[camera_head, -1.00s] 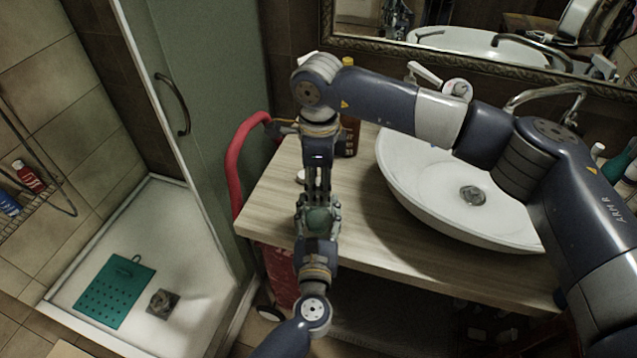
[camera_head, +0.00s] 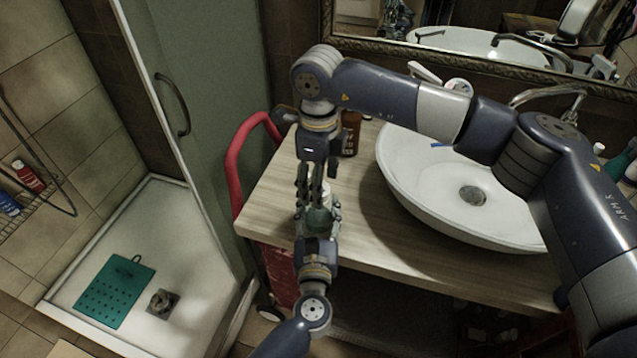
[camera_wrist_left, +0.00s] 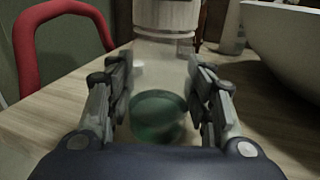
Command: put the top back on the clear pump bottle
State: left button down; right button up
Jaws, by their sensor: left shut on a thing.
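The clear pump bottle (camera_head: 319,218) with green liquid stands at the counter's left part, upright. My left gripper (camera_head: 318,208) reaches it from the front and is shut on it. The bottle shows between the fingers in the left wrist view (camera_wrist_left: 158,118). A white ribbed piece (camera_wrist_left: 165,18), which looks like the top, is directly above the bottle there; I cannot tell whether it touches the neck. A bit of white (camera_head: 326,194) shows there in the head view. My right gripper (camera_head: 314,188) points down over the bottle; its grip is unclear.
The white basin (camera_head: 400,185) is to the right on the wooden counter (camera_head: 375,235). A brown bottle (camera_head: 350,134) stands behind the grippers. A red curved handle (camera_head: 236,150) rises beside the counter's left edge. The counter front between bottle and basin is clear.

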notch_tip(320, 180, up, 11)
jog(key=shift+f, duration=0.15)
pick_arm(q)
jog(key=c, duration=0.7)
grip_release()
jog(key=shift+s, duration=0.1)
jog(key=s, duration=1.2)
jog(key=shift+a, duration=0.25)
jog(key=shift+w, duration=0.1)
